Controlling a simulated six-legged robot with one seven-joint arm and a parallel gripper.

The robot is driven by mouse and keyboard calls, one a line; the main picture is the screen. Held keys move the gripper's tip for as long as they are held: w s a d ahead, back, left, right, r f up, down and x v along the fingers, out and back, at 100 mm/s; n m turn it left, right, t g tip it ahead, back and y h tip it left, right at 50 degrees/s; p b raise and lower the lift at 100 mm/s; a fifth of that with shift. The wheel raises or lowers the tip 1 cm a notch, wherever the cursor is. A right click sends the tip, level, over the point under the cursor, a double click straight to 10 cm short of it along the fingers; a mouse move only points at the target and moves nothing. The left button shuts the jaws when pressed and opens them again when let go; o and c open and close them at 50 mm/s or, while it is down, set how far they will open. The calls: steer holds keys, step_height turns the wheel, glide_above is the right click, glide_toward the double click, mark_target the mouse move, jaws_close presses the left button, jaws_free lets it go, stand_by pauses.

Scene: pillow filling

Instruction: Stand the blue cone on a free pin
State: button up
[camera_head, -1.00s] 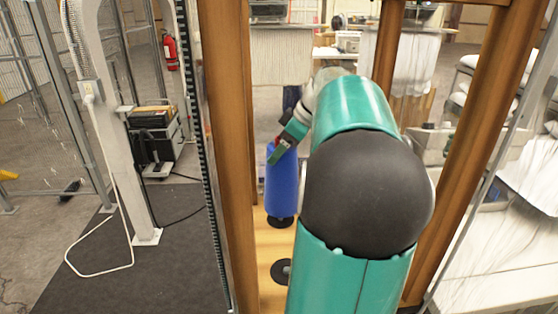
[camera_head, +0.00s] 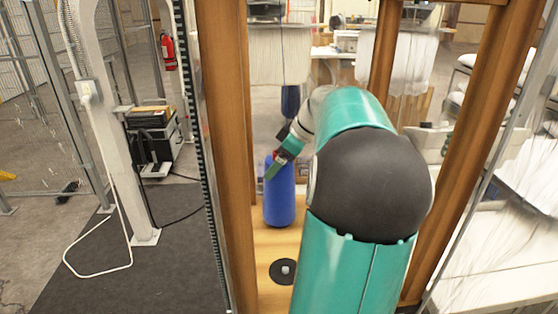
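The blue cone (camera_head: 280,203) stands upright on or just above the wooden board (camera_head: 262,243), left of my arm. My gripper (camera_head: 280,166), with green fingers, is at the top of the cone and appears shut on it. One finger lies across the cone's upper front; the other is hidden. The cone's base covers the far black disc, so I cannot tell whether it is seated on a pin. A nearer black disc with a short light pin (camera_head: 285,270) is bare, partly beside my arm.
Wooden posts stand at left (camera_head: 228,150) and right (camera_head: 480,150) of my arm. A dark blue object (camera_head: 290,102) shows farther back. White yarn hangs behind, and a light table (camera_head: 480,260) is at right.

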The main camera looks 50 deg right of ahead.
steer(key=v, duration=1.2)
steer(key=shift+r, duration=0.1)
stand_by(0.4)
